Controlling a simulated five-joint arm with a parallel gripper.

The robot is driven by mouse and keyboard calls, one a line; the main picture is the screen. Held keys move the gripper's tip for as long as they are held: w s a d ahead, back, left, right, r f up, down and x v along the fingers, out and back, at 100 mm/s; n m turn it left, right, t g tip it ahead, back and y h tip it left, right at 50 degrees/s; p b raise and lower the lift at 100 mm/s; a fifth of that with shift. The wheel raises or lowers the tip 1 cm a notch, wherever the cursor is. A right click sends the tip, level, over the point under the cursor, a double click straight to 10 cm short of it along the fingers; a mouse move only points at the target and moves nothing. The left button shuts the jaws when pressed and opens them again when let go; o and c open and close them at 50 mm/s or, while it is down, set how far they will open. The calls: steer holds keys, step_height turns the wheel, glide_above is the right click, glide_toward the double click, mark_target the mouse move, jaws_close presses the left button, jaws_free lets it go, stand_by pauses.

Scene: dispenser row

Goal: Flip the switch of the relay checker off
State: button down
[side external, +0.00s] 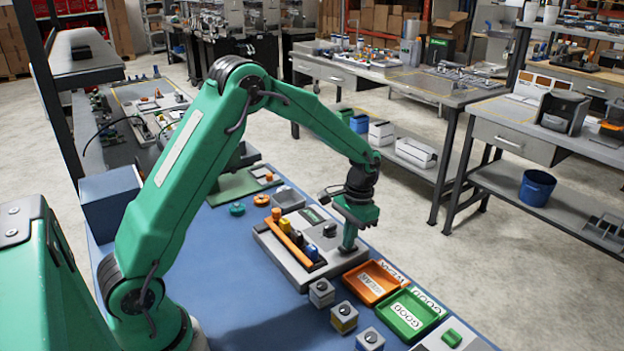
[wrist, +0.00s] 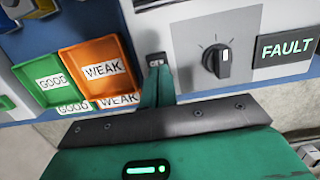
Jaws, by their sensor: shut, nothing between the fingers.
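The relay checker (side external: 292,268) is a grey, low box on the blue bench, with an orange bar and small coloured blocks on top. In the wrist view its light grey panel (wrist: 185,25) carries a black knob (wrist: 217,61) and a dark display (wrist: 285,47) reading FAULT in green. My gripper (side external: 348,248) is shut and empty, pointing down at the checker's right end. In the wrist view its green fingertips (wrist: 158,78) are just in front of a small dark lettered part (wrist: 156,60), which they partly cover. I cannot tell contact or the switch's position.
An orange WEAK tray (side external: 398,278) and a green GOOD tray (side external: 437,312) lie right of the checker. Several small grey cubes (side external: 344,318) stand in front.

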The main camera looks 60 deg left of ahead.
step_height(320, 180, up, 14)
steer(key=w, duration=0.1)
steer(key=shift+w, duration=0.4)
stand_by(0.3)
steer(key=shift+s+d+r, duration=0.1)
steer(key=shift+s+d, duration=0.15)
steer(key=shift+s, duration=0.15)
stand_by(0.4)
steer(key=f, duration=0.4)
steer(key=s+f, duration=0.1)
steer(key=f, duration=0.4)
steer(key=s+f, duration=0.1)
steer(key=f, duration=0.4)
